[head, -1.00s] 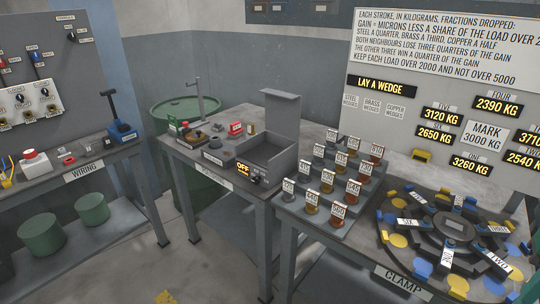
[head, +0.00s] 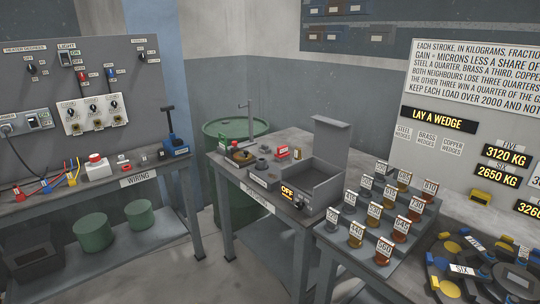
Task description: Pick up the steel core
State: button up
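I cannot make out for certain which object is the steel core. Small parts stand on the middle bench (head: 233,176), near its back left. Among them are a small dark grey cylindrical piece (head: 262,164), a red block (head: 281,152) and a small brass-coloured piece (head: 297,153). A round dark holder with an orange-brown top (head: 243,156) stands to their left. A grey open box with a raised lid (head: 328,150) stands right of them. My gripper is not in view.
A stepped rack of labelled steel, brass and copper wedges (head: 388,215) stands on the right bench, beside a round clamp fixture (head: 510,280). The wiring bench (head: 135,182) is at left. A green drum (head: 235,130) stands behind. Floor between left and middle benches is clear.

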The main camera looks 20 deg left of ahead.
aim_at(265, 148)
jog(key=k, duration=1.25)
jog(key=u, duration=0.65)
jog(key=i, duration=0.8)
jog(key=u, duration=1)
jog(key=i, duration=2.3)
jog(key=z, duration=1.05)
jog(key=i, duration=0.8)
jog(key=z, duration=0.5)
